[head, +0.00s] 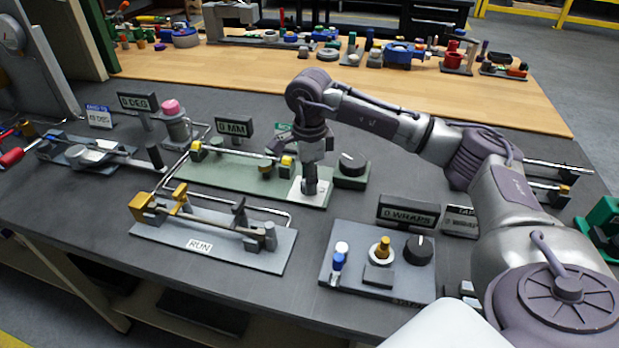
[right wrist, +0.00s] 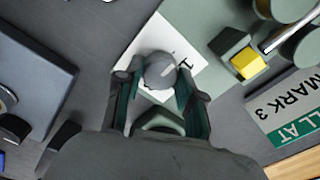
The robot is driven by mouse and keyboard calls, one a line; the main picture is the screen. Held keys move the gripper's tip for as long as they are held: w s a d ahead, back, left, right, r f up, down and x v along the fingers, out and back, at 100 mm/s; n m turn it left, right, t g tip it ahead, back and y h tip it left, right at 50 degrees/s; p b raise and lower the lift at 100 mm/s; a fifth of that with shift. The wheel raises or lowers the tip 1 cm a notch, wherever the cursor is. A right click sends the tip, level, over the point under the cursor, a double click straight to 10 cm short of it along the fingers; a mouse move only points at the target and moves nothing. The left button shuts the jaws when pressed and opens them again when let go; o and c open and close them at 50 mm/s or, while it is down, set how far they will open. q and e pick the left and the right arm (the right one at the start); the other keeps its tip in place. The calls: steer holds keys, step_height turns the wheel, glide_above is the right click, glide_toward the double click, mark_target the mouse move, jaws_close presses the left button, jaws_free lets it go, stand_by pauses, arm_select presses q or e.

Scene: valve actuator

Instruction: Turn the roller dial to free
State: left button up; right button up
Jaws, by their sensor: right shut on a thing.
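A grey round dial (right wrist: 160,72) with a lighter pointer line stands on a white marked plate (right wrist: 188,52) in the right wrist view. I take it as the roller dial; the word free cannot be read. My right gripper (right wrist: 160,82) has its fingers on both sides of the dial and is shut on it. In the head view my right gripper (head: 311,178) points down at the white plate (head: 310,197), at the right end of a green base (head: 225,172), and hides most of the dial. My left gripper is not in view.
A black knob (head: 352,163) on a green block is close right of my gripper. Yellow-ended rollers (head: 287,160) are to its left. In front are a RUN fixture (head: 215,250) and a panel with knobs (head: 380,265). A sign reading MARK 3 (right wrist: 290,108) stands nearby.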

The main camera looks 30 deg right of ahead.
steer(key=o, duration=1.1)
steer(key=shift+o, duration=0.2)
steer(key=shift+r, duration=0.1)
step_height(320, 180, up, 12)
